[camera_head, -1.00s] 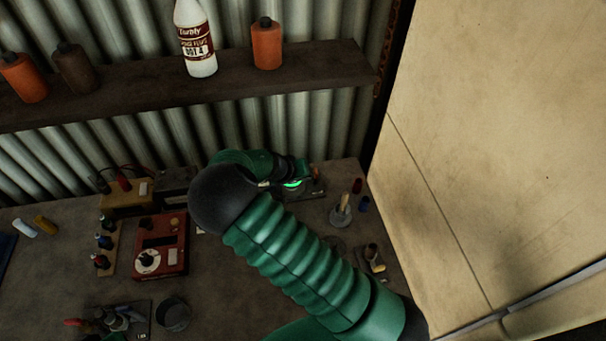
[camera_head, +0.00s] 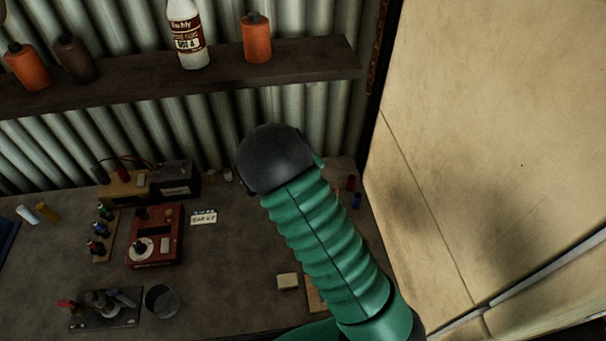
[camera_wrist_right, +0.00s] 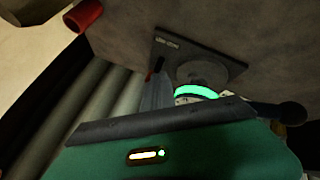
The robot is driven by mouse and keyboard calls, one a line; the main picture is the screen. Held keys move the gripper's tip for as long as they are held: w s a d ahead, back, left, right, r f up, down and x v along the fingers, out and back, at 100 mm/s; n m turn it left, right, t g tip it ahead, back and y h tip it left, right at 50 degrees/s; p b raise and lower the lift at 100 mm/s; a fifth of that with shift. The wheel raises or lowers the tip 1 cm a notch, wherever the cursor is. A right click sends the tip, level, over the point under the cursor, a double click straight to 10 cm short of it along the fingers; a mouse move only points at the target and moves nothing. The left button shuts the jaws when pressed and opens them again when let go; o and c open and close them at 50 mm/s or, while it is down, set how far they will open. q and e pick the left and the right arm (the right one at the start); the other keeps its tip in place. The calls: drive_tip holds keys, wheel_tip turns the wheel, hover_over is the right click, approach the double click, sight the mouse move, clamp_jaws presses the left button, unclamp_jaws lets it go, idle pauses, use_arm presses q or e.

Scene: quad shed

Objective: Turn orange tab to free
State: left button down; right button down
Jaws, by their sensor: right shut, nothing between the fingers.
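I cannot make out an orange tab clearly in either view. In the right wrist view, a dark plate (camera_wrist_right: 225,62) with a small label lies on the bench and carries a round fitting (camera_wrist_right: 203,73). A glowing green ring (camera_wrist_right: 196,92) shows just below the fitting; I cannot tell what it belongs to. A small red-tipped dark piece (camera_wrist_right: 149,76) is beside the plate. My right gripper (camera_wrist_right: 165,120) is shut and empty, close to the plate; its fingertips are not clear. In the head view my right arm hides it and the plate. My left gripper is not in view.
The bench (camera_head: 225,265) holds a red box with a dial (camera_head: 155,236), a metal cup (camera_head: 162,301), a clamp-like tool on a plate (camera_head: 105,308) and a pale block (camera_head: 287,281). A bottle shelf (camera_head: 130,88) is above; a tan panel (camera_head: 490,130) stands at the right.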

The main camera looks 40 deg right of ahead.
drive_tip(key=shift+s+d+n, duration=0.1)
drive_tip(key=shift+d+n, duration=0.25)
drive_tip(key=shift+n, duration=0.15)
drive_tip(key=shift+s+d+n+t+y+p, duration=0.15)
drive_tip(key=shift+n+t+y+p, duration=0.25)
drive_tip(key=n, duration=0.1)
drive_tip(key=y+p, duration=0.1)
drive_tip(key=n+t+p, duration=0.1)
drive_tip(key=shift+s+d+r+n, duration=0.2)
drive_tip(key=shift+s+r+n, duration=0.1)
drive_tip(key=shift+s, duration=0.05)
drive_tip(key=shift+s+d+n+y+p, duration=0.15)
drive_tip(key=shift+d+n+y+p, duration=0.05)
drive_tip(key=shift+n+y+p, duration=0.7)
drive_tip(key=shift+f, duration=0.1)
drive_tip(key=shift+d+f+p, duration=0.1)
drive_tip(key=shift+d+p, duration=0.35)
